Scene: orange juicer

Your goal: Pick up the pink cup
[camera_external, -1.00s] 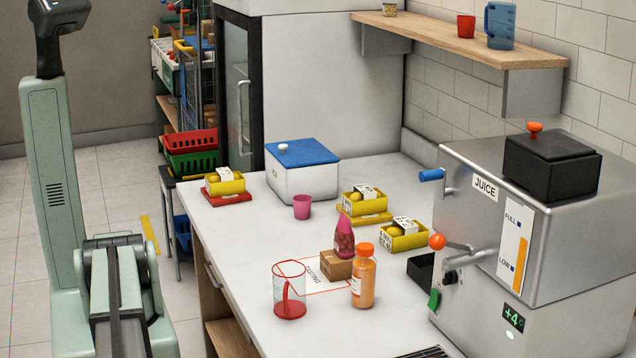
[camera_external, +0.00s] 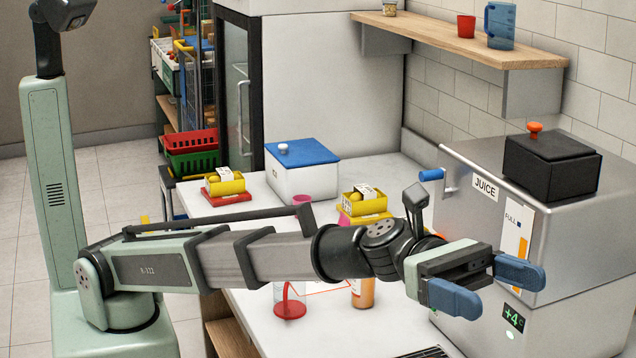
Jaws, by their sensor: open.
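The pink cup (camera_external: 301,199) stands on the white counter in front of the white box with the blue lid. Only its upper part shows; my arm covers the rest. My gripper (camera_external: 503,291) is open, its two blue-padded fingers apart with nothing between them. It hangs in front of the steel juice machine, far to the right of the cup and nearer the camera.
A clear jug with red (camera_external: 290,305) and an orange bottle (camera_external: 362,294) stand partly hidden below my arm. Yellow crates (camera_external: 365,205) and the blue-lidded box (camera_external: 302,178) stand near the cup. The juice machine (camera_external: 585,230) fills the right side.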

